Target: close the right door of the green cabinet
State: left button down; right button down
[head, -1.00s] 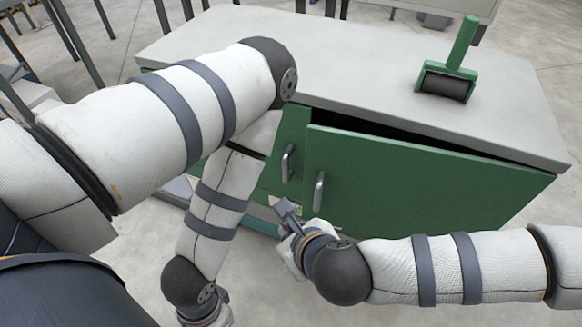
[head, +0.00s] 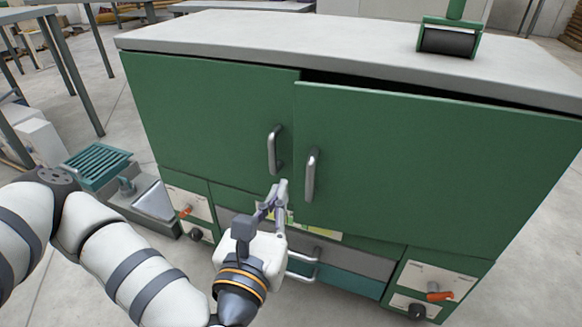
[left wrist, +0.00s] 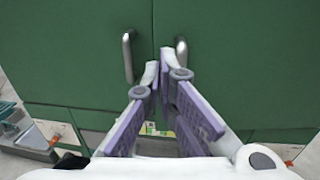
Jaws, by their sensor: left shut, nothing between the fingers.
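The green cabinet (head: 210,40) stands ahead with its two doors side by side. The right door (head: 430,165) is slightly ajar, with a dark gap along its top edge and its left edge standing out from the left door (head: 205,115). Its metal handle (head: 311,175) is upright near that edge, and also shows in the left wrist view (left wrist: 181,52). The left door looks shut, with its own handle (head: 274,150). My left gripper (head: 278,190) is shut and empty, its tips near the seam below the handles; contact is unclear. My right gripper is out of view.
A green-handled roller (head: 448,42) rests on the cabinet's grey top. Drawers (head: 345,270) and panels with orange knobs (head: 438,292) sit below the doors. A teal slatted box (head: 97,167) stands at the left. The floor at the lower right is clear.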

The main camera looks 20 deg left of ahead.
aim_at(300, 146)
pick_arm(q)
jog(key=w, duration=0.8)
jog(key=w+a+b, duration=0.1)
jog(key=w, duration=0.3)
jog(key=shift+w, duration=0.1)
